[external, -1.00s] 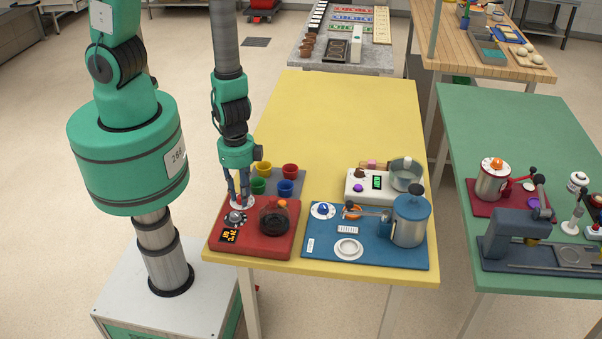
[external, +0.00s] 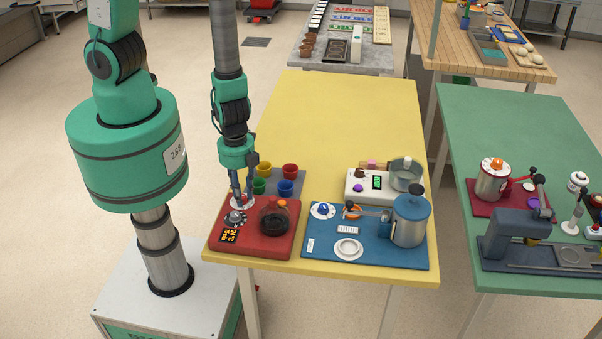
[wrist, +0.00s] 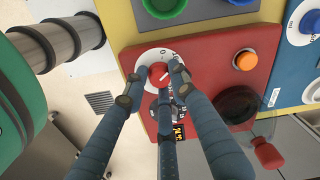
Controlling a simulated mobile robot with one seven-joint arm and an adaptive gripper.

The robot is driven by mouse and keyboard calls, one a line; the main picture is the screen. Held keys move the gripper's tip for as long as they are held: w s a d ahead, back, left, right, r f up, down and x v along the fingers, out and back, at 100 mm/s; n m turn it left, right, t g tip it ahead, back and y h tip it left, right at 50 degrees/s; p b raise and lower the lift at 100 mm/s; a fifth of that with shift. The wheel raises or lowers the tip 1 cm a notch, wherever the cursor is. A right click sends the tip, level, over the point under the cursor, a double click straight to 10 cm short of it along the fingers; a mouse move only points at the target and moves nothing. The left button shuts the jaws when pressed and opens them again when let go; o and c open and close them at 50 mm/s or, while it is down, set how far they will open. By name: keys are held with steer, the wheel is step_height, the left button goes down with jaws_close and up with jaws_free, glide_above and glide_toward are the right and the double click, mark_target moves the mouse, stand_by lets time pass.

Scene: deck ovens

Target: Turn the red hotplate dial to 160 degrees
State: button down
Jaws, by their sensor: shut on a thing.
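The red hotplate dial (wrist: 157,73) has a red cap with a white pointer line and sits in a white ring marked with numbers. It is on the red hotplate base (external: 271,246), near its back left corner. My gripper (wrist: 157,80) points down, with its blue-grey fingers around the dial and shut on it. In the external view my gripper (external: 242,199) stands over the same dial, and its fingers hide most of the cap. The fingers cover part of the ring's scale. A small display (external: 230,236) with orange digits lies at the front left of the base; I cannot read it surely.
A glass carafe with a dark bottom (external: 274,221) stands right of the dial. An orange button (wrist: 246,60) is near it. Several coloured cups, including a green one (external: 258,186), stand behind the base. A blue station (external: 370,249) is to the right.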

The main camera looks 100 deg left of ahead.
steer(key=c, duration=1.4)
jaws_free()
steer(key=shift+n, duration=0.3)
steer(key=n+b, duration=0.1)
steer(key=n, duration=0.5)
step_height(320, 180, up, 14)
steer(key=p, duration=1)
steer(key=w+a+r+n+t+b, duration=0.1)
steer(key=w+a+r+b, duration=0.1)
steer(key=r, duration=0.3)
steer(key=w+a+r+n+t+b, duration=0.1)
steer(key=w+a+r+b, duration=0.1)
steer(key=r+b, duration=0.3)
steer(key=w+a+r+n+t+y+b, duration=0.1)
steer(key=w+a+r+b, duration=0.1)
steer(key=r, duration=0.3)
steer(key=shift+w+r+b, duration=0.15)
steer(key=shift+w+b, duration=0.35)
steer(key=shift+b, duration=0.25)
